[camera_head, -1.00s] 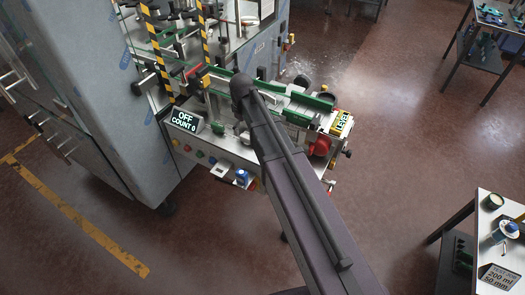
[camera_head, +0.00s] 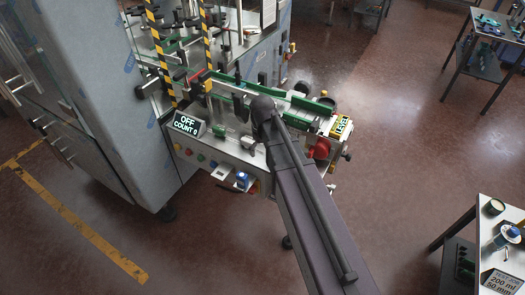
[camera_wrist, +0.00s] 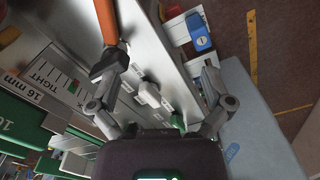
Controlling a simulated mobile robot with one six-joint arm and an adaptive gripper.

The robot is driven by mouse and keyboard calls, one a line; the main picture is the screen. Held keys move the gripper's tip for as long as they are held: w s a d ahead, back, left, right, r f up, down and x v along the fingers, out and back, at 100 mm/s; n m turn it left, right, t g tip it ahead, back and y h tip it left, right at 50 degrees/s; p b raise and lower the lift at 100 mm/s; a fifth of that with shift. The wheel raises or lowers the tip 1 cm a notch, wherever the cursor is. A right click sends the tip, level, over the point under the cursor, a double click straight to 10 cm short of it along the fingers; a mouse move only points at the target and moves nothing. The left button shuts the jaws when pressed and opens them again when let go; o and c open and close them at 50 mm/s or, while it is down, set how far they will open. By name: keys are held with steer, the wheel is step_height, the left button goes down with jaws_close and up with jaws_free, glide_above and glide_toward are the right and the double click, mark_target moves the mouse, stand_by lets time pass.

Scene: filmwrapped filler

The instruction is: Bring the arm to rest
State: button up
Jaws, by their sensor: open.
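My gripper (camera_wrist: 160,92) shows in the wrist view with its two fingers spread wide apart, open, and nothing between them. It is beside the front panel of the filler machine (camera_wrist: 162,45). In the head view my arm (camera_head: 300,190) reaches up from the bottom over the machine's conveyor end. The gripper itself is hidden there behind the arm.
The machine's display (camera_head: 186,124) reads OFF, COUNT 0. A blue item (camera_head: 242,179) sits on a small front shelf. A red knob (camera_head: 321,149) is right of my arm. A side table (camera_head: 484,252) stands lower right, another table (camera_head: 486,32) upper right. The floor (camera_head: 400,130) between is clear.

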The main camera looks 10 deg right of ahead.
stand_by(0.3)
steer(key=s+d+f+m+b, duration=0.2)
steer(key=s+d+m, duration=0.3)
steer(key=s, duration=0.6)
steer(key=shift+d+f+b, duration=0.35)
steer(key=shift+d, duration=0.75)
